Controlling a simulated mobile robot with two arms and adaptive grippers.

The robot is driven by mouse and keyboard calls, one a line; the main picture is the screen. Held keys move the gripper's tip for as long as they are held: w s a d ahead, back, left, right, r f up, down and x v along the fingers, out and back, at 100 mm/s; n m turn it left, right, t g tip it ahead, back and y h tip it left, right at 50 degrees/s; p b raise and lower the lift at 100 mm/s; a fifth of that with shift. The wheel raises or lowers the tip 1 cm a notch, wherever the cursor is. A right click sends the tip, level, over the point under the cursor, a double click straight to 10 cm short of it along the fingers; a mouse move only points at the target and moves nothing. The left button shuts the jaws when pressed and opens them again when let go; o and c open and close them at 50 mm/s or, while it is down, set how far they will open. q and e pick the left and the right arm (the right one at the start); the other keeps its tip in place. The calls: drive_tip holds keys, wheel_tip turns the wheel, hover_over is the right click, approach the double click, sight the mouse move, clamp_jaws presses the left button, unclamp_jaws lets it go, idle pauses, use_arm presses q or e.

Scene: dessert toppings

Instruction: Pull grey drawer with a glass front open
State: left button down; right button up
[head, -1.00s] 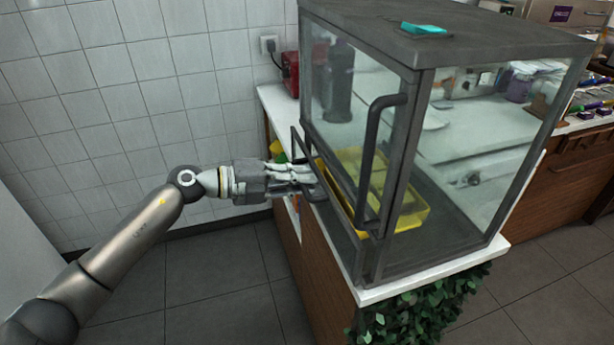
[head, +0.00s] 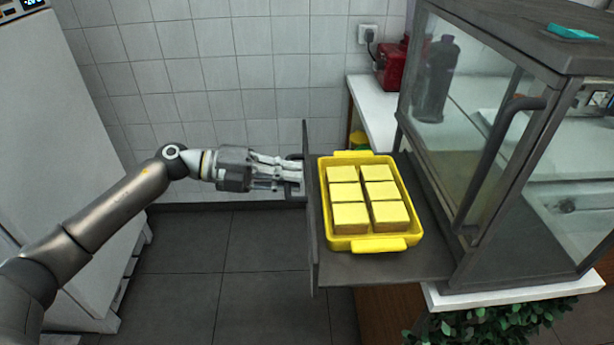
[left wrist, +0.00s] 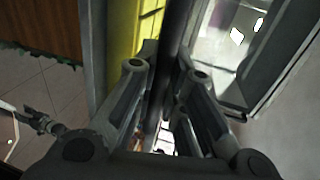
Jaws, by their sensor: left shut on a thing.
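The grey drawer (head: 375,268) is pulled far out to the left of the glass-sided cabinet (head: 480,150). Its front panel (head: 310,215) stands upright and is seen nearly edge-on. My left gripper (head: 295,174) is shut on the drawer's handle at the outer side of that panel. In the left wrist view its two fingers (left wrist: 165,90) close around a dark bar. A yellow tray (head: 375,242) with several yellow-topped square cakes (head: 368,197) sits on the drawer. My right gripper is not in view.
A dark vertical handle (head: 490,165) is on the cabinet's glass door. A white counter (head: 370,105) with a red appliance (head: 392,66) is behind. A tall white unit (head: 60,130) stands at the left. The floor below my left arm is clear.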

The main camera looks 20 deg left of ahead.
use_arm(q)
drive_tip(key=shift+s+a, duration=0.1)
drive_tip(key=shift+a, duration=0.2)
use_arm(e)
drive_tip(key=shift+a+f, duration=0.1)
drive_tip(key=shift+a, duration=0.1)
use_arm(q)
drive_tip(key=c, duration=1.8)
unclamp_jaws()
drive_tip(key=shift+o, duration=0.2)
drive_tip(key=v, duration=1.2)
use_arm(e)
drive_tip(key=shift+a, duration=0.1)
use_arm(q)
drive_tip(key=shift+f, duration=0.1)
